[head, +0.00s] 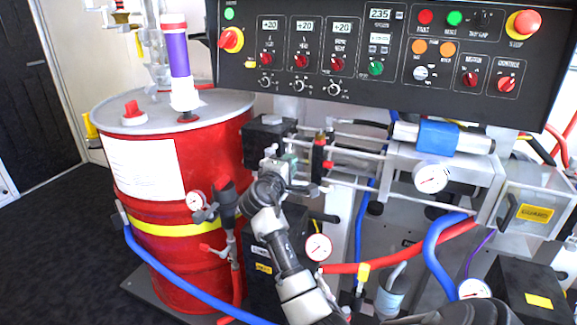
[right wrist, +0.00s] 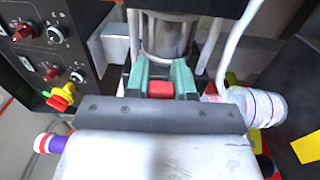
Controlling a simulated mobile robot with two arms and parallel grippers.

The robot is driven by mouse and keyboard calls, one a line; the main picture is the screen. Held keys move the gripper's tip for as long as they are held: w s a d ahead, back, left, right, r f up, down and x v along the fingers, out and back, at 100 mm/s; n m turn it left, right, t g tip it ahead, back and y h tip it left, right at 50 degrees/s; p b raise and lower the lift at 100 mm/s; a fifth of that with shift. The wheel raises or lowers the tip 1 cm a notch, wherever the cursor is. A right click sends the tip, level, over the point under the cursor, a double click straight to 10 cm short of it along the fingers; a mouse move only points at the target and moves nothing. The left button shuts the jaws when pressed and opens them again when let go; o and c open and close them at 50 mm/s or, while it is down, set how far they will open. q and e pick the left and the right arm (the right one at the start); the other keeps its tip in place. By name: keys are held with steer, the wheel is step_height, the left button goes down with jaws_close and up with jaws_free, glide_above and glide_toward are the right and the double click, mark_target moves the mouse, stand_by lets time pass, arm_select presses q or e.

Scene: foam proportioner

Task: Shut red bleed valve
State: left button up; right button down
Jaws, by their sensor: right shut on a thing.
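A small red part (head: 319,158), which looks like the red bleed valve's handle, stands upright at the metal rods below the control panel. My right gripper (head: 298,167) reaches up to it from below, at its left side. In the right wrist view the two green fingers of my right gripper (right wrist: 160,82) are shut on a red block (right wrist: 160,90), one finger on each side. The fingers and the wrist's dark plate hide the rest of the valve body, so its turn position cannot be told. My left gripper is not in view.
A red drum (head: 210,150) with a purple and white tube (head: 178,55) stands at the left. The black control panel (head: 385,50) overhangs the valve area. Gauges (head: 432,177), blue hoses (head: 440,245) and a clear guard box (head: 535,205) crowd the right. Open floor lies at far left.

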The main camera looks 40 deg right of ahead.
steer(key=c, duration=1)
jaws_free()
steer(key=shift+o, duration=0.2)
steer(key=shift+a, duration=0.1)
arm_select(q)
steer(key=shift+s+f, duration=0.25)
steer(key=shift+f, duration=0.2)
arm_select(e)
steer(key=v, duration=1)
steer(key=shift+s+a, duration=0.15)
steer(key=shift+a, duration=0.15)
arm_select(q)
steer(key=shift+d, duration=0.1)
arm_select(e)
steer(key=shift+f, duration=0.2)
